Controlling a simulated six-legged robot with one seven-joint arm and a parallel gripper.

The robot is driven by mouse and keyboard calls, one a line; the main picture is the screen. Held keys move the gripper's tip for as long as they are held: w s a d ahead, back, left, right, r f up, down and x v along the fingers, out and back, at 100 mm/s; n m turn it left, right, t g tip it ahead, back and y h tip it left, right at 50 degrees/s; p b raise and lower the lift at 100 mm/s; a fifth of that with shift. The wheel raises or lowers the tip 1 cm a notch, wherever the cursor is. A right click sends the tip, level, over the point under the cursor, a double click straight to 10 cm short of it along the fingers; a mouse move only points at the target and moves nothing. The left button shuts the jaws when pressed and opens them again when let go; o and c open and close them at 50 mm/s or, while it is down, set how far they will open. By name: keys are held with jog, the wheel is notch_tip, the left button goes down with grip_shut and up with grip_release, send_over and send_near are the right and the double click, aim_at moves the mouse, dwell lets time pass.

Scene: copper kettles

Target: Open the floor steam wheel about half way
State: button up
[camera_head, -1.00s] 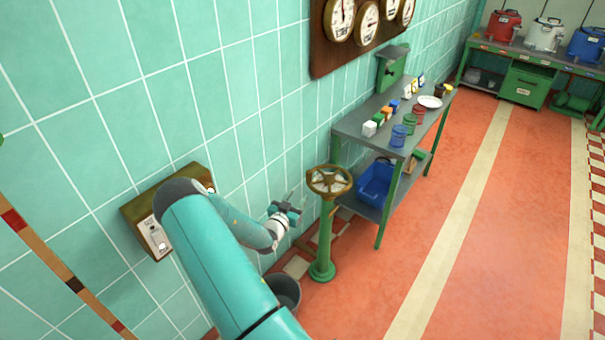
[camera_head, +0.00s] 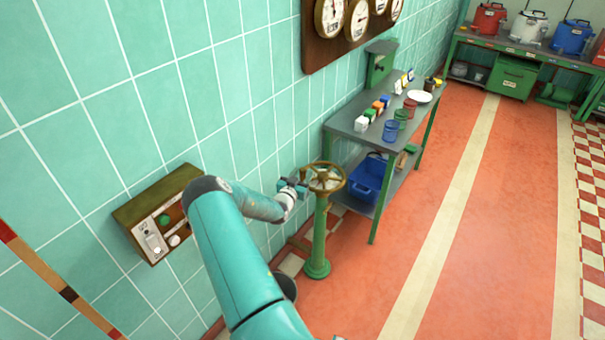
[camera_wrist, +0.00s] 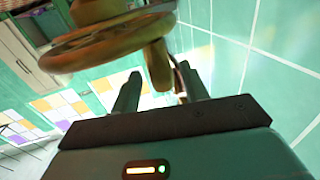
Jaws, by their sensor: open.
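The floor steam wheel (camera_head: 327,178) is a brass-coloured handwheel with spokes on top of a green pedestal (camera_head: 319,240) standing on the floor. My gripper (camera_head: 300,188) is at the left side of the wheel, close to its rim. In the wrist view my gripper (camera_wrist: 160,88) has its two fingers apart and empty. The wheel (camera_wrist: 95,48) fills the upper left there, and a stubby brass peg (camera_wrist: 157,65) by its rim appears between the fingertips. I cannot tell whether a finger touches it. Part of the wheel's near-wall side is hidden by my gripper in the head view.
A control box (camera_head: 150,240) with buttons is on the tiled wall at left. A grey bucket (camera_head: 288,286) stands partly behind my arm. A grey-topped table (camera_head: 345,126) with cups and small blocks, and a blue bin (camera_head: 367,177) below, stands just beyond the wheel. Orange floor at right is clear.

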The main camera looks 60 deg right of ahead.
jog(key=shift+w+d, duration=0.1)
jog(key=shift+d, duration=0.65)
grip_shut()
